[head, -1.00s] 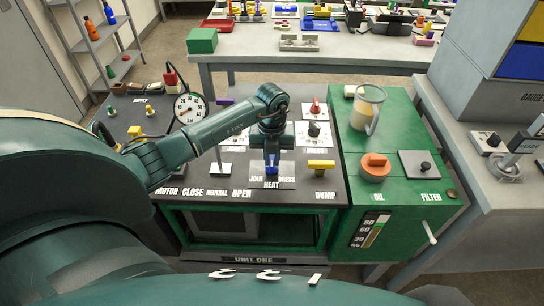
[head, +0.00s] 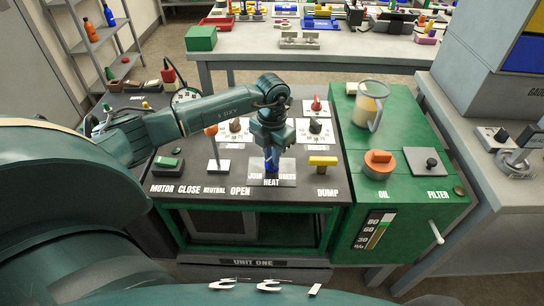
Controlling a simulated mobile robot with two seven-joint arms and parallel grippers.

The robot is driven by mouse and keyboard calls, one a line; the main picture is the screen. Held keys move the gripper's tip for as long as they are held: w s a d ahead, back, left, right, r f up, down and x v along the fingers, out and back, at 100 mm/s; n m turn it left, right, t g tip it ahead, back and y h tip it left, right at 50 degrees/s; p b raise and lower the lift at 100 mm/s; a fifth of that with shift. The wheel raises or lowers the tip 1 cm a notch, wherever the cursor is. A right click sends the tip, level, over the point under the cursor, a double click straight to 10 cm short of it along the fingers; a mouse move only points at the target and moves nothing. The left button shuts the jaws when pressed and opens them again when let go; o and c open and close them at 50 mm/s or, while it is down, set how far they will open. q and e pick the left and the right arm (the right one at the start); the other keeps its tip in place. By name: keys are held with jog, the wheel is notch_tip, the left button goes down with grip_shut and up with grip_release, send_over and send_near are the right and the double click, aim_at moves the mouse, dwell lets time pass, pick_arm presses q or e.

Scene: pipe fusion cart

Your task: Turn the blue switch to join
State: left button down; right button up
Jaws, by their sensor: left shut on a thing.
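The blue switch (head: 271,168) stands on a grey plate (head: 287,180) labelled JOIN on the left, DRESS on the right and HEAT at the front. My left gripper (head: 271,155) points down over the plate and is shut on the blue switch. The fingers hide much of the switch, so I cannot tell exactly which way it is turned. My right gripper is not in view.
A lever with an orange knob (head: 211,130) stands left of my gripper. A yellow handle (head: 322,161) is to the right. Red (head: 316,105) and black knobs (head: 316,127) sit behind. A green cabinet (head: 400,215) with a clear jug (head: 369,105) adjoins on the right.

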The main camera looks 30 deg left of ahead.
pick_arm(q)
jog(key=shift+m+b, duration=0.4)
jog(key=shift+m, duration=0.5)
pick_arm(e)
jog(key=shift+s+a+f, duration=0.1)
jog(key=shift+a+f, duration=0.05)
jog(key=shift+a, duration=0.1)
pick_arm(q)
jog(key=shift+m, duration=0.3)
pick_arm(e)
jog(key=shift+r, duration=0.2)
pick_arm(q)
jog(key=c, duration=1.4)
grip_release()
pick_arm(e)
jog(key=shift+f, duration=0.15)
pick_arm(q)
notch_tip(320, 180, up, 13)
jog(key=b, duration=0.1)
jog(key=shift+r, duration=0.15)
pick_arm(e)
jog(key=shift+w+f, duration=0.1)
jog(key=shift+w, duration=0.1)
